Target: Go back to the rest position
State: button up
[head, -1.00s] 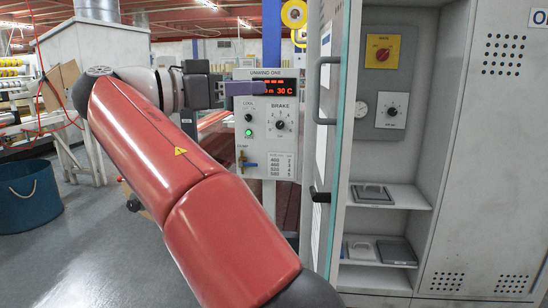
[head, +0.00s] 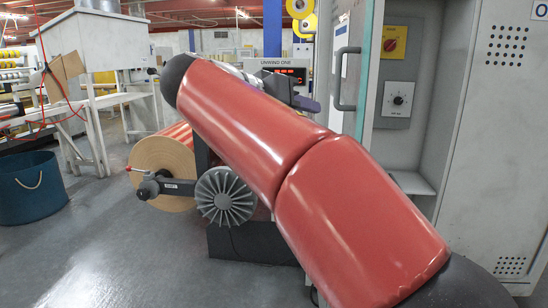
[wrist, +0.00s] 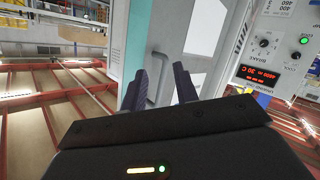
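My red arm crosses the middle of the head view. My gripper (wrist: 159,68) shows in the wrist view with its two dark purple fingers apart and nothing between them. The UNWIND ONE control panel (head: 262,53) is mostly hidden behind the arm in the head view. In the wrist view the panel (wrist: 275,43) is tilted at the upper right, with a red display and a green light. The gripper is apart from the panel.
The cabinet's open door (head: 347,72) and grey handle stand close to the right of my arm. The grey cabinet (head: 505,100) is at the right. A large brown roll (head: 163,165) is behind the arm. A blue bucket (head: 33,190) stands left; floor between is clear.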

jog(key=s+d+f+n+g+y, duration=0.1)
jog(key=s+d+f+n+y, duration=0.2)
jog(key=d+f, duration=0.35)
jog(key=s+d+f+n+g+y, duration=0.2)
jog(key=s+d+f, duration=0.35)
jog(key=f, duration=0.25)
jog(key=s+a+f+y, duration=0.1)
jog(key=s+f+y, duration=0.5)
jog(key=s+f, duration=0.9)
notch_tip(320, 180, down, 4)
jog(key=shift+r+g+y, duration=0.2)
jog(key=shift+g+y, duration=0.1)
jog(key=shift+s, duration=0.1)
